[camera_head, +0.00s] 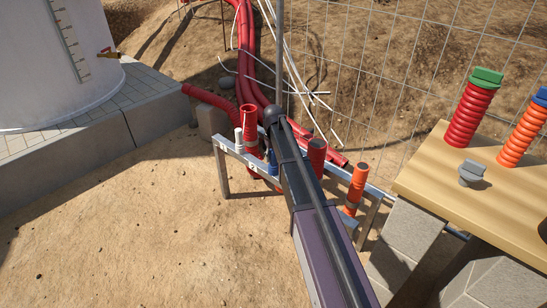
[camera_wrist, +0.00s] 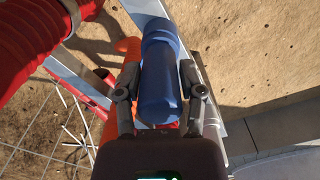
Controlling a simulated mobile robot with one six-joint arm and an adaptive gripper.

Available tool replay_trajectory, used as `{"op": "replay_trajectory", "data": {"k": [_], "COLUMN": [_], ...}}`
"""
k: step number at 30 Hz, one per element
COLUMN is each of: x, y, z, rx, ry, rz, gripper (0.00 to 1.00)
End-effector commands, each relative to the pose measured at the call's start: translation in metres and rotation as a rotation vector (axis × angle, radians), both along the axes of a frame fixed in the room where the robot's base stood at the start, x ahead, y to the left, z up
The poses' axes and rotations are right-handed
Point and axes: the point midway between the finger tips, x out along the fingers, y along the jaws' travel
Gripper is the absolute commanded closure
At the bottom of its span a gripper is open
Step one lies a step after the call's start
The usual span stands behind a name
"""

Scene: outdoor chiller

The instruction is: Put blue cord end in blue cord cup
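A smooth blue cylinder, seemingly the blue cord end (camera_wrist: 160,75), lies lengthwise between the two fingers of my gripper (camera_wrist: 160,85) in the wrist view. The fingers sit close along both its sides and look shut on it. In the head view my arm hides the gripper. A small blue piece (camera_head: 272,166) shows just left of my arm at the metal rack; I cannot tell whether it is the blue cord cup or the held end. No separate blue cup shows clearly in the wrist view.
The metal rack (camera_head: 238,157) holds a red cup (camera_head: 249,122), a white one (camera_head: 239,140) and an orange one (camera_head: 356,184). Thick red hoses (camera_head: 247,60) and a wire fence (camera_head: 400,90) stand behind. A wooden table (camera_head: 500,205) is at right. Sandy ground at left is clear.

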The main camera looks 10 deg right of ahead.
Motion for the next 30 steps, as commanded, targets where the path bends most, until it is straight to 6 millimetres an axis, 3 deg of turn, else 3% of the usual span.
{"op": "replay_trajectory", "data": {"k": [17,30], "x": [0.000,0.000], "y": [0.000,0.000], "z": [0.003,0.030], "rx": [0.000,0.000], "ry": [0.000,0.000], "rz": [0.000,0.000], "gripper": [0.22,0.22]}}
